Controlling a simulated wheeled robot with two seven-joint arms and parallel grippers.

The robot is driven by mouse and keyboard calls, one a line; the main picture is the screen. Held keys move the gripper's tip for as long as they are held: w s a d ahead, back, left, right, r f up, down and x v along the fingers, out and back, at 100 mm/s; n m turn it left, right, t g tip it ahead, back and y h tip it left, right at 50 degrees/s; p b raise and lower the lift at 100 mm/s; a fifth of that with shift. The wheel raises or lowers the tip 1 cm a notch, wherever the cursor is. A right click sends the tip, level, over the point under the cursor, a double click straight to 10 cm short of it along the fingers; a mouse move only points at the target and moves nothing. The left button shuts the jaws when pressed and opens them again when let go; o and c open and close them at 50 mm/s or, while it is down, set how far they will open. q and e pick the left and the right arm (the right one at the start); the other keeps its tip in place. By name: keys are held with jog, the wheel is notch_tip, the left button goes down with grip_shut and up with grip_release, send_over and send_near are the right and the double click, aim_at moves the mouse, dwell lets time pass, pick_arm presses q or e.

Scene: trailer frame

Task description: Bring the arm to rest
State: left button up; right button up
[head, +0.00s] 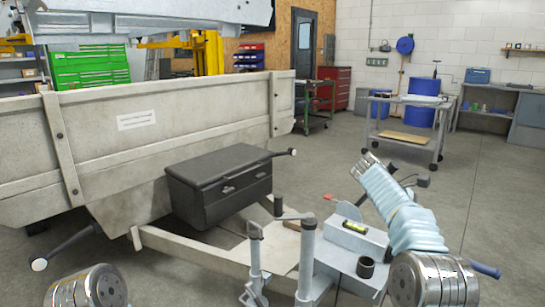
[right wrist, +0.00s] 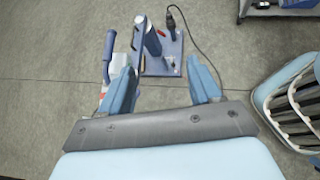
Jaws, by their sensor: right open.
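My right arm (head: 412,228), in a pale blue sleeve, rises from the lower right of the head view over the front of the trailer frame. I cannot make out its fingers clearly there. In the right wrist view my right gripper (right wrist: 162,72) shows two blue fingers spread apart with nothing between them. Beyond them, lower down, is a blue-grey metal fitting (right wrist: 160,55) with a dark cable, apart from the fingers. Only a metallic part of my left arm (head: 88,290) shows at the bottom left of the head view. My left gripper is out of view.
The trailer (head: 90,150) fills the left, with a black toolbox (head: 220,187) on its drawbar. A cart (head: 405,130) is behind.

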jog(key=w+a+f+n+t+y, duration=0.1)
jog(key=w+a+f, duration=0.1)
jog(key=f, duration=0.8)
jog(key=w+a+f+n+t+y, duration=0.1)
jog(key=a+f+y, duration=0.1)
jog(key=f, duration=0.7)
jog(key=s+a+f+m+t+y, duration=0.1)
jog(key=s+a+f+y, duration=0.2)
jog(key=f, duration=0.5)
jog(key=s+a+f+m+y, duration=0.1)
jog(key=s+a+f, duration=0.1)
jog(key=a+f, duration=0.45)
jog(key=s+a+f+m+y, duration=0.5)
jog(key=s+a+f, duration=0.4)
jog(key=s+f, duration=0.25)
jog(key=s+a+m+t, duration=0.1)
jog(key=s+a+m, duration=0.1)
jog(key=s+m, duration=0.2)
jog(key=s+a+m+y, duration=0.1)
jog(key=s+a+m, duration=0.2)
jog(key=s, duration=0.8)
jog(key=shift+m+t+y, duration=0.3)
jog(key=shift+m+t, duration=0.1)
jog(key=shift+m, duration=0.4)
jog(key=shift+w, duration=0.1)
jog(key=shift+c, duration=0.4)
